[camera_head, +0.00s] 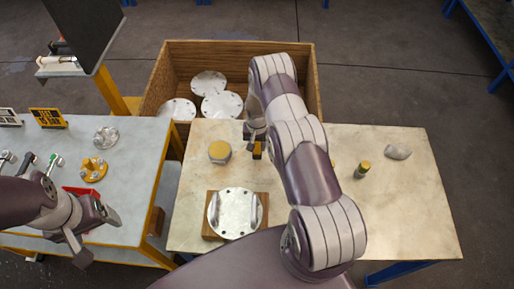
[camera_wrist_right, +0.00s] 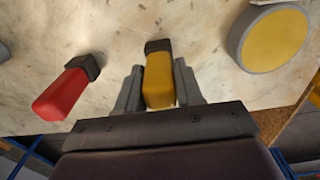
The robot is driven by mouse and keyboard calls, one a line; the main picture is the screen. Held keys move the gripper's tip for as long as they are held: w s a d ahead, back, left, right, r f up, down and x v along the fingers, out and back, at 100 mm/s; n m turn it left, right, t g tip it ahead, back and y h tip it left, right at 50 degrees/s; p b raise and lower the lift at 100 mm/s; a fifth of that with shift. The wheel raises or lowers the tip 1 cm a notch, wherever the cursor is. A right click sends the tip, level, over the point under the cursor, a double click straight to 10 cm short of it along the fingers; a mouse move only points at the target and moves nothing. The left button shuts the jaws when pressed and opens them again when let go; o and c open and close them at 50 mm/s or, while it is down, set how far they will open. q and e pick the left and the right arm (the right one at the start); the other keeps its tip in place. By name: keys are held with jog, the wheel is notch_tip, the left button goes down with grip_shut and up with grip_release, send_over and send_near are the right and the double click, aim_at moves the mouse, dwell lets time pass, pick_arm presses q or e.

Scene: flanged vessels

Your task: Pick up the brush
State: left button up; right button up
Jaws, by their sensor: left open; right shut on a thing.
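A yellow-handled tool with a dark block at its end (camera_wrist_right: 158,80), which looks like the brush, stands between the fingers of my right gripper (camera_wrist_right: 160,92) in the right wrist view. The gripper is shut on its yellow part, close over the light table. In the head view my right gripper (camera_head: 256,138) is at the far part of this table, with the yellow piece (camera_head: 257,152) just below it. A red-handled tool with a dark end (camera_wrist_right: 68,90) lies beside it in the wrist view. My left gripper (camera_head: 96,232) is open and empty near the left table's front.
A round yellow-topped grey piece (camera_wrist_right: 274,38) is close to the right gripper, also seen in the head view (camera_head: 220,152). A flanged lid (camera_head: 236,213) sits on a wooden block. A wooden crate (camera_head: 300,55) holds metal discs. A yellow-topped cylinder (camera_head: 363,169) and grey lump (camera_head: 398,152) stand right.

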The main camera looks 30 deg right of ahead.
jog(key=shift+w+r+b, duration=0.1)
jog(key=shift+r+b, duration=0.45)
jog(key=shift+r, duration=0.2)
jog(key=r, duration=0.1)
jog(key=r+b, duration=0.1)
jog(key=shift+s+d+r, duration=0.25)
jog(key=shift+s+r, duration=0.15)
jog(key=s+d+r+b, duration=0.3)
jog(key=s+d+r, duration=0.2)
jog(key=s, duration=0.4)
jog(key=shift+s+d+r, duration=0.15)
jog(key=shift+d+r, duration=0.15)
jog(key=shift+r, duration=0.6)
dwell(0.4)
